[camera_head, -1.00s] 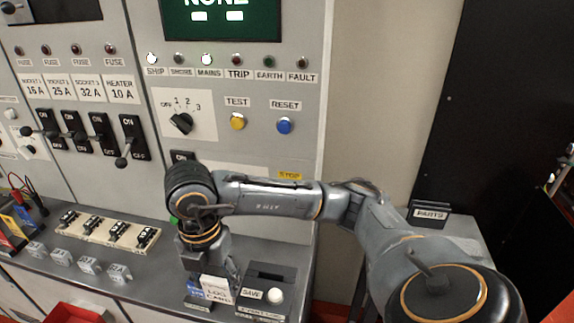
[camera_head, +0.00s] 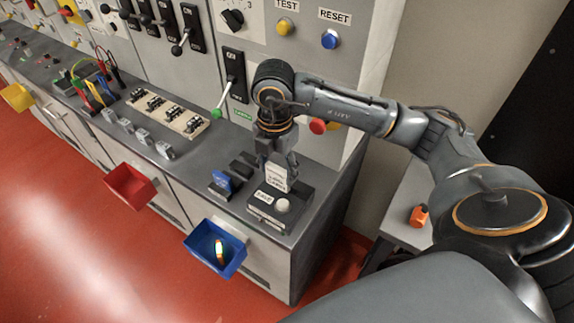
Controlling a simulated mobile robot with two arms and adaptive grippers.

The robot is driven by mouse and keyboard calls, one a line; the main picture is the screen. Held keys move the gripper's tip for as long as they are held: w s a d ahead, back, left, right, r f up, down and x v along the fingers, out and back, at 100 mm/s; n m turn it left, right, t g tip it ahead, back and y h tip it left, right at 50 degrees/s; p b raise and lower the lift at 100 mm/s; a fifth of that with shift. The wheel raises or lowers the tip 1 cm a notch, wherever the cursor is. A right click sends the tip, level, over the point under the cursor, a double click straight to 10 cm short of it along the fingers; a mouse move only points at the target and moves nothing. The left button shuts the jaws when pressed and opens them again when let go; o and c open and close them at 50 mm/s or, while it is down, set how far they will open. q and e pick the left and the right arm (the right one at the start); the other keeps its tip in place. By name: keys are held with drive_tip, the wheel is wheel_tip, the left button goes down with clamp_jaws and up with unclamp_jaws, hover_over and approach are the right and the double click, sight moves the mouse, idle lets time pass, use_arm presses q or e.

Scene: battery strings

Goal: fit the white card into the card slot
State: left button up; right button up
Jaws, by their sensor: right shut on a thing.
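The white card (camera_head: 277,176) hangs upright below my right gripper (camera_head: 279,160), which is shut on its upper part. The card is over the dark card slot box (camera_head: 270,212), at its back part, behind a round white button (camera_head: 283,205) and a "SAVE" label. The slot opening is hidden by the card and gripper, so I cannot tell whether the card's lower edge is inside it. My left gripper is not in view.
A small holder with a blue card (camera_head: 222,181) stands left of the slot box. A blue bin (camera_head: 228,262) and a red bin (camera_head: 130,187) hang on the bench front. A lever with a green knob (camera_head: 217,113) and a red button (camera_head: 317,126) are close to my right arm.

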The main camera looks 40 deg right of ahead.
sight(284, 172)
drive_tip(key=f, duration=0.1)
drive_tip(key=d+f+b, duration=0.1)
drive_tip(key=d+f, duration=0.1)
drive_tip(key=shift+w+d+f+b, duration=0.1)
drive_tip(key=shift+w+f+b, duration=0.2)
drive_tip(key=shift+w+b, duration=0.05)
drive_tip(key=shift+w+d+f, duration=0.25)
drive_tip(key=shift+w+f, duration=0.05)
drive_tip(key=f+b, duration=0.1)
drive_tip(key=f, duration=0.1)
drive_tip(key=f+b, duration=0.2)
drive_tip(key=shift+d, duration=0.4)
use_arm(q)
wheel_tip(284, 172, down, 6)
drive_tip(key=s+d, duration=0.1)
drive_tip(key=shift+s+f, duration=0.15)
use_arm(e)
drive_tip(key=shift+w+r, duration=0.1)
drive_tip(key=shift+w, duration=0.05)
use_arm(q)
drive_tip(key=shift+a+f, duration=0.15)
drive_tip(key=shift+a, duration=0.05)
use_arm(e)
drive_tip(key=o, duration=1.2)
drive_tip(key=shift+c, duration=0.2)
